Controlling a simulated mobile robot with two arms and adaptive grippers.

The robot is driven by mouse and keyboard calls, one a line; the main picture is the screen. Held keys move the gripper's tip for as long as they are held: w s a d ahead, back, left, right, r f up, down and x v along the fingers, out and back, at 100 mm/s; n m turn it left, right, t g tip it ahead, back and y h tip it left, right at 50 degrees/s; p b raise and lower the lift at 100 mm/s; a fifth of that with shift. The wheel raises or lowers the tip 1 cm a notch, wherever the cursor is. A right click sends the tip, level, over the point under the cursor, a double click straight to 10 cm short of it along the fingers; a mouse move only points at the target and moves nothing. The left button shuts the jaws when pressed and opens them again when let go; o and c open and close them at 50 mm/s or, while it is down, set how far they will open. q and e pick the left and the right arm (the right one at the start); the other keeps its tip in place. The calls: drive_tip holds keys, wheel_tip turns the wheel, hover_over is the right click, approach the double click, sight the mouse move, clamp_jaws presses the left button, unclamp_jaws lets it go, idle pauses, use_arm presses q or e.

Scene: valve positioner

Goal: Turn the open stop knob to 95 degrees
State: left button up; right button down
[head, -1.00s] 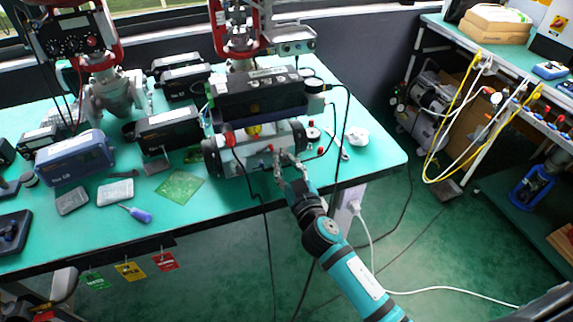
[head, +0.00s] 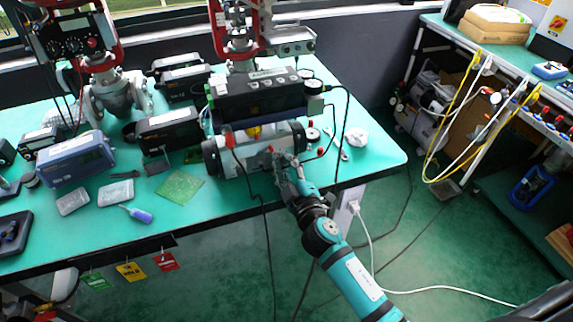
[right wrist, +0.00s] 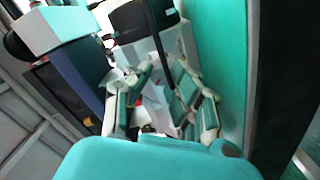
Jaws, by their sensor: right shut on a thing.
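The white actuator body (head: 238,160) with dark round end caps lies on the green bench under the black positioner box (head: 260,97). My right gripper (head: 284,160) is at the right front of the actuator, shut on a small part there. I take this to be the open stop knob; the fingers hide most of it. In the right wrist view the fingers (right wrist: 157,92) stand either side of a small area with red and white bits, against the pale body. The knob's angle cannot be read. My left gripper is not seen.
The bench's right corner is mostly clear.

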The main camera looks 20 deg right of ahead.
drive_tip(key=shift+n, duration=2.2)
drive_tip(key=c, duration=1.2)
unclamp_jaws()
drive_tip(key=s, duration=1.2)
drive_tip(key=shift+d, duration=0.2)
